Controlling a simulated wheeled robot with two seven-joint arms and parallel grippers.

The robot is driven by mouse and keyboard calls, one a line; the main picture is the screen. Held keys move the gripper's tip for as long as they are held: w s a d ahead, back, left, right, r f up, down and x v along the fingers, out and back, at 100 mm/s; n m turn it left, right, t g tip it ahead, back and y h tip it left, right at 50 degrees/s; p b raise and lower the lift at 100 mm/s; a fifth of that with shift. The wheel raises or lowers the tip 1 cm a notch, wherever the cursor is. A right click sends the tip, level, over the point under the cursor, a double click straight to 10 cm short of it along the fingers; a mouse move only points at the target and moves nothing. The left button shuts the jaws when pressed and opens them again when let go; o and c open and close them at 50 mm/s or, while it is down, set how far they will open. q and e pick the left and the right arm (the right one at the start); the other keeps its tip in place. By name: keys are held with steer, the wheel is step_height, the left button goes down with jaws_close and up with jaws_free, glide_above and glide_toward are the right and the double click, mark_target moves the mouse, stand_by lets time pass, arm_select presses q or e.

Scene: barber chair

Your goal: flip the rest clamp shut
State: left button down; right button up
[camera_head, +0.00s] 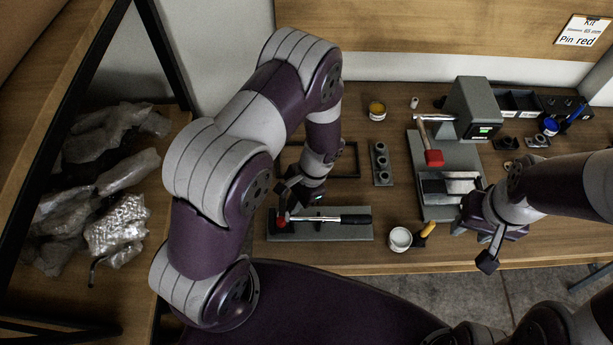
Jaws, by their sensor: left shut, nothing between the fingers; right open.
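A clamp (328,218) with a red tip at its left end and a black-gripped lever (355,219) lies on a grey base plate (345,234) at the table's front. The lever lies nearly flat, pointing right. My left gripper (287,203) is shut and empty. It is at the clamp's left end, by the red tip; I cannot tell whether they touch. My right gripper (475,244) is open and empty, right of the clamp, near the table's front edge.
A grey press-like device (470,110) with a red-ended lever (434,157) stands at the right. A white cup (400,238), a yellow-handled tool (427,230), a holed block (381,163) and a yellow pot (377,110) are nearby. Plastic bags (115,220) fill the left shelf.

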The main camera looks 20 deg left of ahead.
arm_select(q)
steer(key=b+v, duration=0.2)
steer(key=v, duration=0.8)
arm_select(e)
step_height(320, 180, down, 2)
steer(key=shift+f, duration=0.15)
arm_select(q)
steer(key=shift+s, duration=0.1)
